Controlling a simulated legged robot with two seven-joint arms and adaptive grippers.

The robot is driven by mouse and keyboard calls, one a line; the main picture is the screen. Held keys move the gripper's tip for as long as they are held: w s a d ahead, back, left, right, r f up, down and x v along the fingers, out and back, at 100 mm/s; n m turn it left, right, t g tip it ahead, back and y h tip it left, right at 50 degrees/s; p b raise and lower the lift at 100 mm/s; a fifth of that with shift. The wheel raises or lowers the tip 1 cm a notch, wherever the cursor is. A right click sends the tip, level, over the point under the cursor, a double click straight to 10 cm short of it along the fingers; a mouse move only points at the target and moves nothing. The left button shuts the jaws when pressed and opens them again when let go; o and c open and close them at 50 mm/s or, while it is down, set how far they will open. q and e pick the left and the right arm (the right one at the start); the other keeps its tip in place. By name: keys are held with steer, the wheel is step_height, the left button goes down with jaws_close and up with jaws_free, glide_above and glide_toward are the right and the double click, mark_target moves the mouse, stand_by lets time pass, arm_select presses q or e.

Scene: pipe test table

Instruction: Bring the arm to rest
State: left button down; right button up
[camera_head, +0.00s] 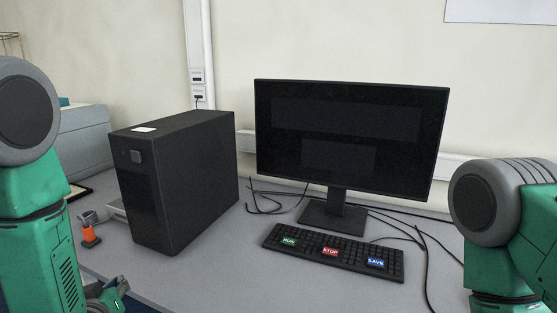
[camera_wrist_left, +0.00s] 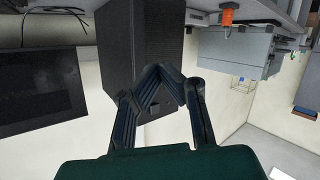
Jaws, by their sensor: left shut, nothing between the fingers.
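My left gripper (camera_wrist_left: 162,75) shows in the left wrist view with its dark fingers bent inward and their tips together. Nothing is between them. Behind the fingers, in that upside-down view, is the black computer tower (camera_wrist_left: 150,45); I cannot tell the gap between them. In the head view my left arm (camera_head: 40,245) stands at the left edge, with a small green and grey part of it low by the table edge. My right arm (camera_head: 500,225) is at the right edge, and its gripper is out of view.
The computer tower (camera_head: 175,180), monitor (camera_head: 350,135) and keyboard (camera_head: 330,255) with RUN, STOP and SAVE labels stand on the grey table (camera_head: 225,270). Loose cables (camera_head: 425,270) lie around the monitor. An orange-and-grey item (camera_head: 90,235) and a grey machine (camera_head: 85,140) are at left.

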arm_select(q)
steer(key=s+d+f+m+g+h, duration=0.1)
steer(key=s+d+f+m+g, duration=0.2)
steer(key=s+f, duration=0.6)
steer(key=s+d+f+m+g+h, duration=0.1)
steer(key=s+f+g, duration=0.4)
steer(key=s, duration=0.6)
steer(key=s+d+f+m+g+h, duration=0.1)
steer(key=s+f+g, duration=0.4)
steer(key=s, duration=0.6)
steer(key=shift+s+d+f+m, duration=0.35)
steer(key=shift+d+f+m, duration=0.25)
steer(key=shift+d+f, duration=0.05)
steer(key=shift+a, duration=0.1)
